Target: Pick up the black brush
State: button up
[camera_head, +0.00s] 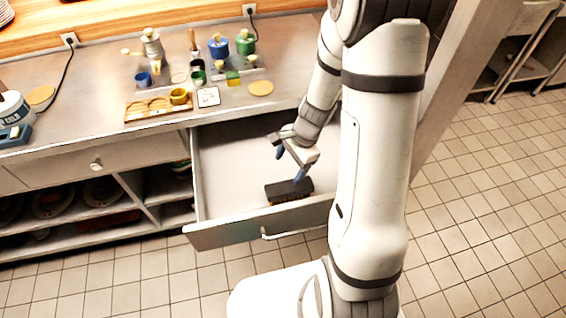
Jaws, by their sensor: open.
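The black brush (289,190) lies in the open drawer (228,170), close to the drawer's front panel. It has a dark top and a brownish lower side. My gripper (288,164) is inside the drawer opening, just above and behind the brush, with its blue-tipped fingers apart and nothing between them. One fingertip is close to the brush's top; I cannot tell whether it touches. My arm hides the right end of the drawer.
The counter (80,110) above holds a wooden tray (158,106), cups, a blue pot (218,46), a green pot (245,42) and a scale (14,118). Shelves with plates are below left. A doorway post stands right. Tiled floor (480,200) is clear.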

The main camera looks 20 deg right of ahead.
aim_at(289, 186)
jog(key=f+m, duration=0.1)
jog(key=f, duration=0.1)
jog(key=d+f+m, duration=0.1)
jog(key=f, duration=0.1)
jog(key=f+m+p, duration=0.1)
jog(key=shift+w+d+f+m, duration=0.2)
jog(key=shift+w+f+m, duration=0.1)
jog(key=shift+f+m, duration=0.1)
jog(key=x, duration=0.2)
jog(key=b+x, duration=0.1)
jog(key=x, duration=0.4)
jog(key=shift+s+d+f+b, duration=0.15)
jog(key=shift+s+f+b, duration=0.1)
jog(key=shift+f+b, duration=0.15)
jog(key=shift+c, duration=0.2)
jog(key=c, duration=1.1)
notch_tip(289, 186, up, 10)
jog(key=p, duration=0.2)
jog(key=shift+p, duration=0.3)
